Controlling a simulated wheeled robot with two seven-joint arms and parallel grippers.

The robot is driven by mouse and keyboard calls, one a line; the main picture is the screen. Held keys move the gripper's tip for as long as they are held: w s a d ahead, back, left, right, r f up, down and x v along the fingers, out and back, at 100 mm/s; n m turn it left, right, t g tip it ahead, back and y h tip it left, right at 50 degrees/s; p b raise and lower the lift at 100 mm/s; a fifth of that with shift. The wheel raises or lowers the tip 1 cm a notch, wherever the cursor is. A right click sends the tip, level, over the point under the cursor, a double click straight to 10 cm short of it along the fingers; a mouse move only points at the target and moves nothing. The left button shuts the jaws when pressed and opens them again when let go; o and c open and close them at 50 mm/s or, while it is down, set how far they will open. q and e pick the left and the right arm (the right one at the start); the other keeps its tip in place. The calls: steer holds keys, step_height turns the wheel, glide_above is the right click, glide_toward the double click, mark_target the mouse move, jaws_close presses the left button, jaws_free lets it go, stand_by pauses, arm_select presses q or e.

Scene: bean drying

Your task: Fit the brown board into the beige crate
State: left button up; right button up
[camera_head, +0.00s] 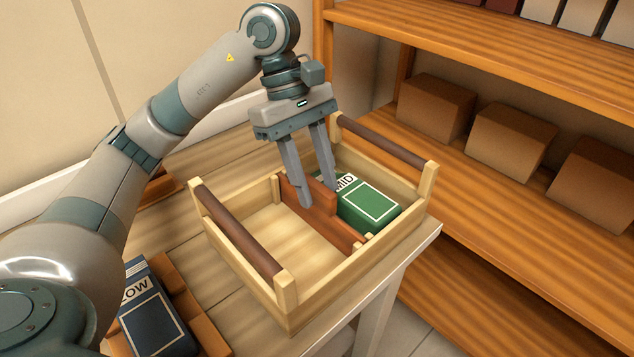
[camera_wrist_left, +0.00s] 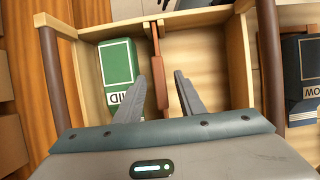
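The beige crate (camera_head: 290,290) stands on the table, with dark brown bar handles at both ends; it also shows in the wrist view (camera_wrist_left: 205,20). The brown board (camera_head: 343,228) stands upright across the inside of the crate, dividing it, with its near end at the small guide posts on the near wall. In the wrist view the board (camera_wrist_left: 157,60) is seen edge-on. My left gripper (camera_head: 318,196) is open above the board, one finger on each side, with small gaps visible in the wrist view (camera_wrist_left: 162,76). The board's bottom edge is hidden.
A green MID box (camera_head: 370,205) lies in the crate's right compartment; the left compartment is empty. A dark blue LOW box (camera_head: 152,315) sits in a brown holder at the lower left. Wooden shelves with brown boxes (camera_head: 510,135) stand at the right.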

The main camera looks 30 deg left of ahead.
arm_select(q)
steer(key=shift+p+v, duration=1)
steer(key=shift+v, duration=1.85)
